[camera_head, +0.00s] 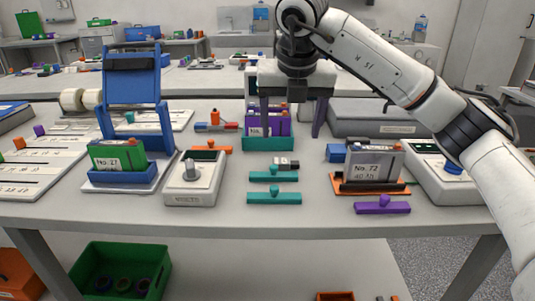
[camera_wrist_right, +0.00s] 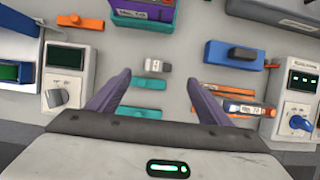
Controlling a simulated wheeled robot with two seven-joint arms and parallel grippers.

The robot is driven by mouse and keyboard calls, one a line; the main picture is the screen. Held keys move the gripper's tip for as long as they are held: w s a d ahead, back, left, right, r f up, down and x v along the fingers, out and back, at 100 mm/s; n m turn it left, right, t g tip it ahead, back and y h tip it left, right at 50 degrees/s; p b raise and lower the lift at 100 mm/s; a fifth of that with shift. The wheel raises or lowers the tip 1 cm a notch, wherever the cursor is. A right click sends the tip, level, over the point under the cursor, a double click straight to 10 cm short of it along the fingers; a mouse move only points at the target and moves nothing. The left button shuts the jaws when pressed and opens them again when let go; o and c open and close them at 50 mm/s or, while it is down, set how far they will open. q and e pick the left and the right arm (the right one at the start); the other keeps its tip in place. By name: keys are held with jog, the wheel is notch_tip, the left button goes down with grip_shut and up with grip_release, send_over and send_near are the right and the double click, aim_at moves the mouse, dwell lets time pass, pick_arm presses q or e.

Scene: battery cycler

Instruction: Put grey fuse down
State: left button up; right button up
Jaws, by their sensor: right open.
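A small grey fuse (camera_head: 287,163) with dark and pale parts lies on the table in the head view, just behind a teal bar with a knob (camera_head: 273,175). The fuse also shows in the right wrist view (camera_wrist_right: 157,66), just beyond my fingertips. My right gripper (camera_head: 290,135) points down over the table behind the fuse in the head view. Its two purple-grey fingers are spread wide, with nothing held between them in the right wrist view (camera_wrist_right: 159,77). The fuse is apart from both fingers. My left gripper is not in view.
A teal holder with purple cells (camera_head: 268,144) stands behind the fuse. A second teal bar (camera_head: 274,196) lies in front. A grey dial device (camera_head: 194,180) is left; the No. 72 cell (camera_head: 372,165) on an orange base and a purple bar (camera_head: 382,207) are right.

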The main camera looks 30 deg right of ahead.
send_near(286, 160)
jog(key=shift+w+d+f, duration=0.2)
jog(key=shift+d+f, duration=0.15)
jog(key=shift+f, duration=0.25)
jog(key=shift+w+d+f, duration=0.15)
jog(key=shift+d+f, duration=0.15)
jog(key=shift+f, duration=0.3)
jog(key=x, duration=0.4)
jog(key=shift+a+f, duration=0.3)
jog(key=shift+f, duration=0.05)
jog(key=shift+w+f, duration=0.15)
jog(key=shift+f, duration=0.15)
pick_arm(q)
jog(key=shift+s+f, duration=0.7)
pick_arm(e)
jog(key=c, duration=1.3)
